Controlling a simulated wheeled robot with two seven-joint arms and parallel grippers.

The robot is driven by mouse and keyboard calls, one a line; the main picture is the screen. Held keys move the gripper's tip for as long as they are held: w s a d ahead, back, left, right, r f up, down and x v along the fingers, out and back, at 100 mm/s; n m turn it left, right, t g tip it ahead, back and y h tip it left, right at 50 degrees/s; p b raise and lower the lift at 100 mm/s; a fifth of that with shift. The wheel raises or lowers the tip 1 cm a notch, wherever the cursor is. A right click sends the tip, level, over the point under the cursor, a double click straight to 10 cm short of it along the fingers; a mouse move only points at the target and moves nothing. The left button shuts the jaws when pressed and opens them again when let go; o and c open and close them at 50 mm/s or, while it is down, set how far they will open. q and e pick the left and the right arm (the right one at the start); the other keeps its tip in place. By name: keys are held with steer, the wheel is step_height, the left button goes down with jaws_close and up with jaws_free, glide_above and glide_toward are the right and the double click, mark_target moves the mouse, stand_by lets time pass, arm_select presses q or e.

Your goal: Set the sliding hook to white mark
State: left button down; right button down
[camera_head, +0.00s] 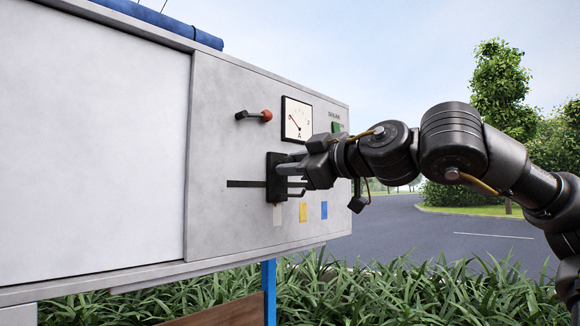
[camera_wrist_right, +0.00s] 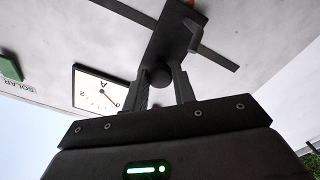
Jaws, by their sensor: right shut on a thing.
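The sliding hook (camera_head: 275,178) is a dark upright plate on a horizontal slot (camera_head: 245,184) in the grey panel. It also shows in the wrist view (camera_wrist_right: 188,18), with a round dark knob (camera_wrist_right: 160,77) near it. My right gripper (camera_head: 291,181) is at the plate, and in the wrist view its fingers (camera_wrist_right: 161,84) are closed around the knob. The white mark (camera_head: 278,215) is directly below the plate, its top close to the plate's lower edge. The yellow mark (camera_head: 303,212) and blue mark (camera_head: 324,210) are further right. My left gripper is out of view.
Above the slot are a red-tipped lever (camera_head: 265,116) and a dial gauge (camera_head: 297,120). A black object (camera_head: 358,204) hangs by the panel's right edge. Plants (camera_head: 400,290) grow below.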

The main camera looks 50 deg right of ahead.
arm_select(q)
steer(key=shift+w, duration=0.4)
arm_select(e)
steer(key=shift+d+r, duration=0.1)
steer(key=shift+d, duration=0.3)
steer(key=c, duration=1.1)
jaws_free()
steer(key=shift+a, duration=0.1)
steer(key=shift+c, duration=0.2)
arm_select(q)
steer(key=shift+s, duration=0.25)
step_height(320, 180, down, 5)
steer(key=b, duration=0.5)
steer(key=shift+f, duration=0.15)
arm_select(e)
steer(key=s, duration=1)
steer(key=shift+s+a, duration=0.15)
steer(key=shift+s, duration=0.25)
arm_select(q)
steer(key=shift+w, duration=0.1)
arm_select(e)
steer(key=shift+w, duration=0.1)
